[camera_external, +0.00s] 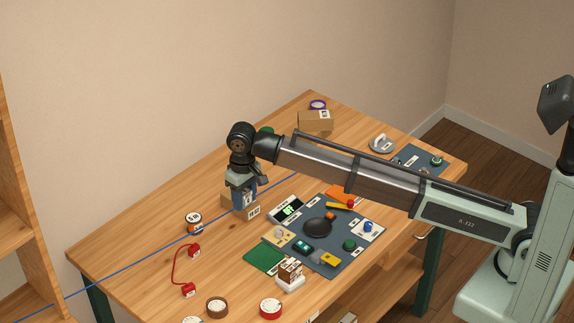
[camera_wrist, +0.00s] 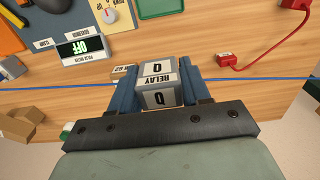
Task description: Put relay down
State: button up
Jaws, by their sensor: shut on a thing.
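My gripper (camera_external: 243,197) points down over the left-middle part of the wooden table. In the wrist view its two blue fingers (camera_wrist: 159,84) are shut on the relay (camera_wrist: 158,72), a grey block with white labels reading "RELAY" and "Q". In the external view the fingers largely hide the relay. A small cardboard box (camera_external: 252,213) with a white label is right below or behind the fingers; part of this box also shows beside the relay in the wrist view (camera_wrist: 121,73). I cannot tell whether the relay touches the box or the table.
Bare wood is around the spool.

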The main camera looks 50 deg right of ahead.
aim_at(245, 204)
notch_tip(245, 204, down, 4)
jog(key=shift+r, duration=0.15)
jog(key=shift+f, duration=5.7)
jog(key=o, duration=1.1)
jog(key=shift+f, duration=0.1)
notch_tip(245, 204, up, 12)
jog(key=shift+r, duration=0.15)
